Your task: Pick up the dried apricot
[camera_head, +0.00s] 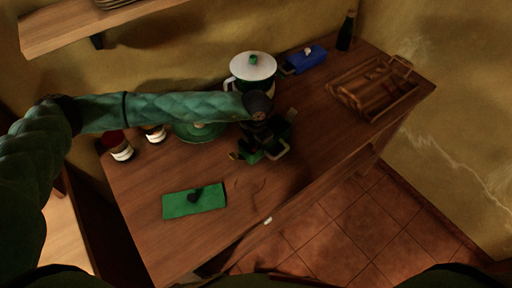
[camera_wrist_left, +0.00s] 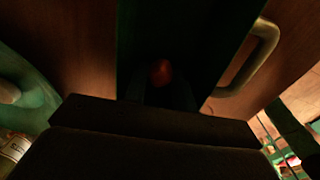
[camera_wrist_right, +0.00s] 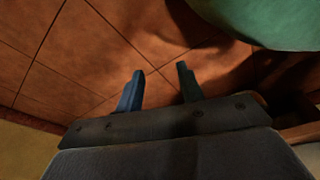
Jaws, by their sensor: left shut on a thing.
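The dried apricot (camera_wrist_left: 160,72) shows in the left wrist view as a small orange-brown lump between the dark fingers of my left gripper (camera_wrist_left: 162,90). My left gripper is shut on it. Dark green ware with a pale curved handle (camera_wrist_left: 252,60) lies right around and below the gripper; the shadow hides how close it is. In the head view my left gripper (camera_head: 262,138) is over the middle of the counter, and the apricot cannot be made out. My right gripper (camera_wrist_right: 158,90) has its fingers apart and empty, above the tiled floor.
On the wooden counter (camera_head: 150,188) stand a white-lidded pot (camera_head: 253,66), a green plate (camera_head: 190,135), jars (camera_head: 120,150), a blue box (camera_head: 306,60), a dark bottle (camera_head: 346,32) and a wooden tray (camera_head: 345,98). A green cloth (camera_head: 178,207) lies near the front. The front right counter is bare.

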